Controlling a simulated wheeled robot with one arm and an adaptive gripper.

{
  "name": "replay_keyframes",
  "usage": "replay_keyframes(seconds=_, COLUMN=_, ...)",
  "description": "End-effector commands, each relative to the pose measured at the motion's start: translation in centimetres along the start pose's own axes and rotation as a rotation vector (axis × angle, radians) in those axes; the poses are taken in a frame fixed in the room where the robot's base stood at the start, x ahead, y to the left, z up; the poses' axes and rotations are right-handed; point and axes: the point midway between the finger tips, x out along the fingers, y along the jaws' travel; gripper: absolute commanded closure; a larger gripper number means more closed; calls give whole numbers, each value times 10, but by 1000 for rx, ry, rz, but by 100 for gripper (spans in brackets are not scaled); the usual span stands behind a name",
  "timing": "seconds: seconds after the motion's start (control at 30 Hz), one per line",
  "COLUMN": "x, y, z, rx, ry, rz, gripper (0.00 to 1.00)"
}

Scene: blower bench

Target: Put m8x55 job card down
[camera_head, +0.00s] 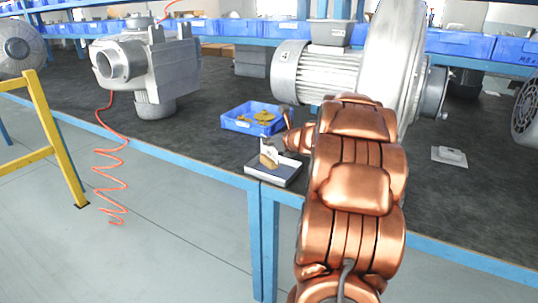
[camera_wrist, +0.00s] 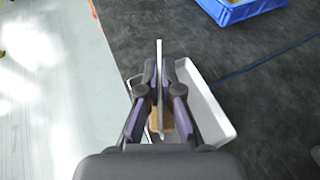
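The job card (camera_wrist: 159,62) shows as a thin pale upright edge between the fingers of my gripper (camera_wrist: 161,88) in the wrist view. The fingers look shut on it from both sides. In the head view the card (camera_head: 266,149) stands upright in front of my gripper (camera_head: 276,145), over a shallow white-rimmed tray (camera_head: 283,182) at the bench's front edge. The tray (camera_wrist: 212,112) also lies below the fingers in the wrist view. A tan piece (camera_wrist: 166,122) shows beneath the fingers. Whether the card touches the tray is hidden.
A blue bin (camera_head: 239,125) with yellowish parts stands just behind the tray. A large blower with a motor (camera_head: 318,75) stands behind my arm. A grey blower unit (camera_head: 160,65) is at left. A small white item (camera_head: 449,155) lies at right. Dark bench top is clear left of the bin.

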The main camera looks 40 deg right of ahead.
Motion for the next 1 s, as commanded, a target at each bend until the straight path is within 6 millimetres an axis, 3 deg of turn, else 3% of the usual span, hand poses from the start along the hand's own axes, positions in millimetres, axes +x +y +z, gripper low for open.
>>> replay_keyframes(seconds=0.3, x=14, y=2, z=-33, rx=2, ry=-1, rz=4, gripper=100)
replay_keyframes(seconds=0.87, x=17, y=1, z=-40, rx=0, ry=0, rz=1, gripper=100)
replay_keyframes(seconds=1.0, x=16, y=1, z=-39, rx=0, ry=0, rz=1, gripper=83)
